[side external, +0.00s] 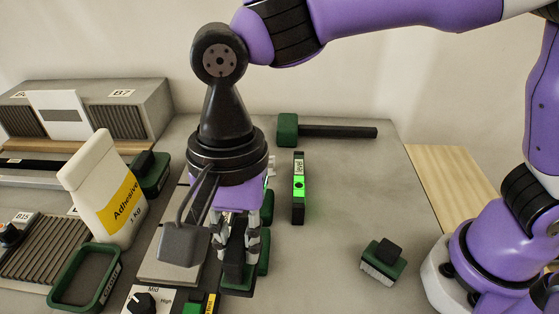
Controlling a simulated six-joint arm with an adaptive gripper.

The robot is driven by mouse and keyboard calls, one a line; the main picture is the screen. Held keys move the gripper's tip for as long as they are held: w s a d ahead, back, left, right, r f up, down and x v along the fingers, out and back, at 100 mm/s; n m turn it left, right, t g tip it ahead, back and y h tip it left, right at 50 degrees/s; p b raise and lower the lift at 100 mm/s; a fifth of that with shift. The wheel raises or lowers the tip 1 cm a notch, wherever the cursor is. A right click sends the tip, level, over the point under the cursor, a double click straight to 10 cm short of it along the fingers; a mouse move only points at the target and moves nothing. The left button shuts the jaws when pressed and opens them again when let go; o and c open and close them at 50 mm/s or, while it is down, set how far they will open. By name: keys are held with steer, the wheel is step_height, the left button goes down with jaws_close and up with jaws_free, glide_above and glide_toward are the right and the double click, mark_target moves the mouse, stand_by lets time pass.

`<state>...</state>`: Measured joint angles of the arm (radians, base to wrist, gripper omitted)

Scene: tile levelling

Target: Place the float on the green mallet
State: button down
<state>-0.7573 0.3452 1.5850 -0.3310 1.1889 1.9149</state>
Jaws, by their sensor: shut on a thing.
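The green mallet lies at the back of the grey bench, its green head (287,130) to the left and its dark handle (340,132) to the right. My gripper (238,258) points down in front of the grey tile area, left of the level. It is shut on a green thing, apparently the float (237,282), whose green edges show below and beside the fingers. The fingers and wrist hide most of it, and I cannot tell whether it touches the surface below. The mallet is well behind and to the right of my gripper.
A black and green level (298,205) lies between my gripper and the mallet. A green brush-like block (383,262) sits at the right. An adhesive bag (103,190), a green tray (84,277) and a control box (150,300) are at the left. The bench right of the level is mostly clear.

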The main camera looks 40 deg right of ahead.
steer(key=w+d+r+m, duration=0.2)
steer(key=w+d+m, duration=0.3)
steer(key=w+d, duration=0.3)
steer(key=w+d+r+m+t, duration=0.1)
steer(key=w+d+m, duration=0.25)
steer(key=d, duration=0.35)
steer(key=w+d+r+m, duration=0.1)
steer(key=w+d+m, duration=0.1)
steer(key=d+m, duration=0.35)
steer(key=m+t, duration=0.1)
steer(key=m, duration=0.2)
glide_above(352, 128)
step_height(352, 128, down, 6)
steer(key=shift+f, duration=1.9)
steer(key=shift+f, duration=0.15)
steer(key=c, duration=0.8)
jaws_free()
